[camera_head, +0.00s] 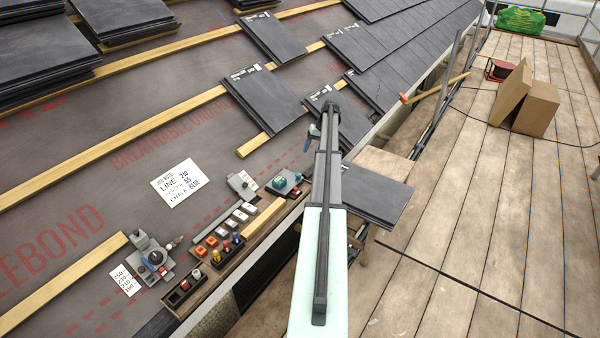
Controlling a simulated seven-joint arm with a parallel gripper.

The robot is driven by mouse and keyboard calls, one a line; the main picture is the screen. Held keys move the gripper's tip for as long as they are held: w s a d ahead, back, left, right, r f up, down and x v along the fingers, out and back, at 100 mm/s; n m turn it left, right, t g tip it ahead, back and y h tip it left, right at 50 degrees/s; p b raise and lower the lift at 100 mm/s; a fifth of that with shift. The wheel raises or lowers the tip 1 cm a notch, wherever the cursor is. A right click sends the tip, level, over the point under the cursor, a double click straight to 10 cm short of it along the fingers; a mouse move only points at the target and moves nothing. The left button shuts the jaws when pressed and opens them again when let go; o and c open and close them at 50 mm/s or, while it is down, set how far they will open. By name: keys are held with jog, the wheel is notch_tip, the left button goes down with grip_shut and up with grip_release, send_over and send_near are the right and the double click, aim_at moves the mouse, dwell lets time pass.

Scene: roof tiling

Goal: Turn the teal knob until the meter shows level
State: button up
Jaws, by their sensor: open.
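A teal knob (281,183) sits on a small dark mount at the right end of the row of fittings along the roof's lower edge. A small grey unit (243,184) with a pale upright part stands just left of it. I cannot tell whether this is the meter, and no reading is legible. My arm reaches up the picture just right of the knob. My gripper (330,109) appears at its far end, over the slates and beyond the knob, open and apart from it. Its fingers are small and partly hidden by the arm.
A tray of coloured buttons (218,245) lies left of my arm. A grey unit with a dark round knob (155,258) stands farther left. A white note card (179,182) lies on the membrane. Slates (265,98) and battens lie beyond. Scaffold boards (470,220) fill the right.

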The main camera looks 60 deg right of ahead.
aim_at(299, 173)
jog(key=w+a+f+m, duration=0.1)
jog(key=f+m, duration=0.3)
jog(key=m, duration=0.2)
jog(key=w+a+f+m, duration=0.1)
jog(key=a+f+m, duration=0.1)
jog(key=f+m, duration=0.2)
jog(key=w+a+f+m, duration=0.1)
jog(key=w+f+m, duration=0.1)
jog(key=f+m, duration=0.2)
jog(key=shift+w+a+f+m, duration=0.1)
jog(key=shift+a+m, duration=0.05)
jog(key=shift+m, duration=0.8)
jog(key=shift+a+f+m, duration=0.1)
jog(key=shift+m, duration=0.85)
jog(key=c, duration=1)
jog(key=shift+c, duration=0.2)
